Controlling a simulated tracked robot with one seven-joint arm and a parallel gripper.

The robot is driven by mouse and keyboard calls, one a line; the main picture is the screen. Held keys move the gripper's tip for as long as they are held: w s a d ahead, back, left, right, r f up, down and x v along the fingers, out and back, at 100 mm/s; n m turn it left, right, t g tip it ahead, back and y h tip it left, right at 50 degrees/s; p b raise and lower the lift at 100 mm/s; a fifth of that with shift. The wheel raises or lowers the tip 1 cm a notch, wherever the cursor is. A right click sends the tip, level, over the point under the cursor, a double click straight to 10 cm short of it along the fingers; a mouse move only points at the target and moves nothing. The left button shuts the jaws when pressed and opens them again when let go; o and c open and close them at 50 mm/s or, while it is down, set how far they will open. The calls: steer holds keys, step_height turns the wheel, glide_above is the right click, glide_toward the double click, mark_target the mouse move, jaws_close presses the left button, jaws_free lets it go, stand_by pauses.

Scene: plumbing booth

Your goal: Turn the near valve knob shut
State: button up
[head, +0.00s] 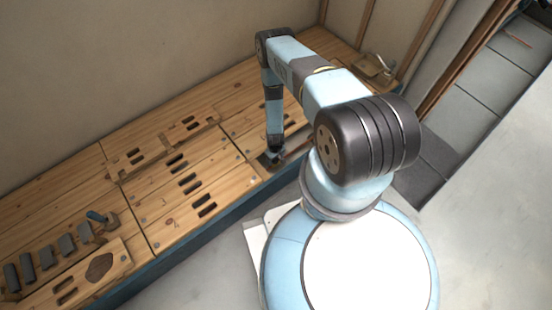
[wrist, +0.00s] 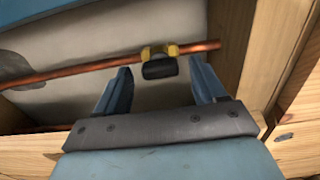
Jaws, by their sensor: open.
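In the wrist view a brass-yellow valve (wrist: 159,51) sits on a copper pipe (wrist: 78,76). Its dark knob (wrist: 160,70) faces my gripper. My gripper (wrist: 160,74) is open, with one blue-grey finger to the left of the knob and one to the right. The knob shows in the gap near the fingertips, with space visible on both sides. I cannot tell how far ahead of the tips it is. In the head view my gripper (head: 271,160) is low at the bench's front edge. The valve cannot be made out there.
Wooden framing stands at the right (wrist: 233,50) and along the bottom of the wrist view. A pale surface (wrist: 100,45) lies behind the pipe. The slotted wooden bench (head: 165,205) holds several grey blocks at the left and a metal fitting (head: 375,66) at the back right.

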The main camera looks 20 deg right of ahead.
steer(key=c, duration=1.1)
steer(key=shift+o, duration=0.2)
steer(key=shift+d+m, duration=0.1)
steer(key=shift+m, duration=0.2)
steer(key=m, duration=1.3)
steer(key=shift+a+m, duration=0.2)
steer(key=shift+m, duration=1.9)
